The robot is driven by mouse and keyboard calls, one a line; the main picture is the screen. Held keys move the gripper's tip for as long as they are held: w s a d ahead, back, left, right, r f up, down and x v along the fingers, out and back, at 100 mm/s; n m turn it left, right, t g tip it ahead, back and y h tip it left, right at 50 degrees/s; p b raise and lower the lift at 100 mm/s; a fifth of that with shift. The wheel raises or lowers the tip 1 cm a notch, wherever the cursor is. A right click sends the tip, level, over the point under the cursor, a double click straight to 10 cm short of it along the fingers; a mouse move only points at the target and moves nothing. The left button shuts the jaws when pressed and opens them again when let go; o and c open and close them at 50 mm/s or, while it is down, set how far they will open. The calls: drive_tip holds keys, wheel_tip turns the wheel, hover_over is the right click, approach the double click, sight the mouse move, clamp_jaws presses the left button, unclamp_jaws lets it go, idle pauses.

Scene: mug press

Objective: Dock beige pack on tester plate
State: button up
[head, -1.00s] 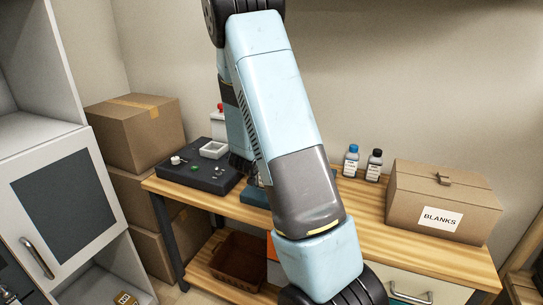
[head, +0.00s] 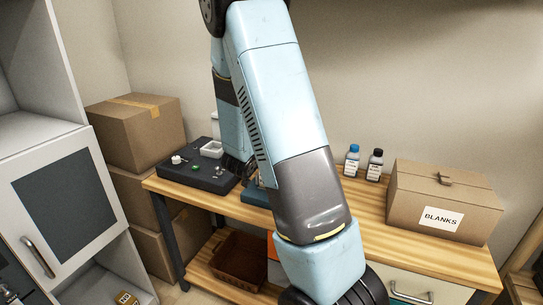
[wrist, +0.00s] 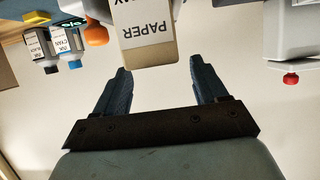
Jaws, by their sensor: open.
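In the wrist view, a beige pack (wrist: 149,35) with upside-down PAPER lettering stands just past my gripper's fingertips (wrist: 158,70), roughly centred between them. My gripper is open, with nothing clamped. I cannot tell how far the pack reaches between the fingers. In the head view the pack is hidden behind my arm, and only a dark part of my gripper shows beside the slab. A dark slab (head: 193,180), which may be the tester plate, lies on the left of the bench with a white tray (head: 212,149), a green button and metal fittings.
Blue-capped (head: 352,161) and black-capped (head: 375,166) bottles stand at the bench's back. A BLANKS carton (head: 443,205) fills the right end. In the wrist view, a grey device with a red button (wrist: 291,79) is at right and an orange object (wrist: 96,35) at left.

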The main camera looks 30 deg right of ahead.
drive_tip(key=s+a+r+n+t+y, duration=0.1)
drive_tip(key=s+a+r+n+y, duration=0.25)
drive_tip(key=a+r+y, duration=0.4)
drive_tip(key=s+a+r+n+t+y, duration=0.15)
drive_tip(key=s+a+r+y, duration=0.3)
drive_tip(key=a+r, duration=0.5)
drive_tip(key=s+r+n+g, duration=0.2)
drive_tip(key=s, duration=1)
drive_tip(key=s+r+n+g+h, duration=0.1)
drive_tip(key=s+r+n+g, duration=0.1)
drive_tip(key=s, duration=0.9)
drive_tip(key=shift+s+a+n+g, duration=0.25)
drive_tip(key=shift+s+n+g, duration=0.1)
drive_tip(key=shift+n+g, duration=0.35)
